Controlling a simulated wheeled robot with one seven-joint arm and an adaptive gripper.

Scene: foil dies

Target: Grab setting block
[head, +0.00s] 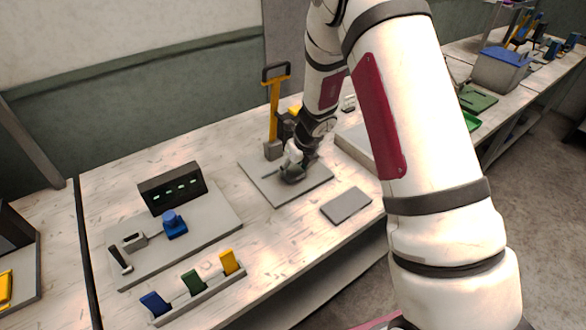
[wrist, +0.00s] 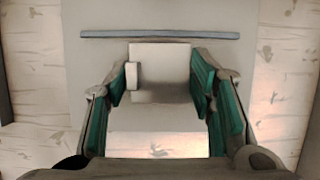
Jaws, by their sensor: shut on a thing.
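In the wrist view, a pale, boxy block (wrist: 160,66), which I take to be the setting block, sits between the green-padded fingers of my gripper (wrist: 160,88). A small pale tab stands at its left side, near the left pad. My gripper is shut on this block. In the head view, my gripper (head: 291,172) is low over a grey base plate (head: 281,194), just right of the foot of a yellow upright lever (head: 274,105). The block is hidden by the gripper there, and I cannot tell whether it touches the plate.
A flat grey pad (head: 346,206) lies to the front right. A dark display box (head: 172,188) and a blue knob piece (head: 174,224) stand on a board at left. A rack (head: 205,297) holds blue, green and yellow tags. Bare tabletop lies between rack and base plate.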

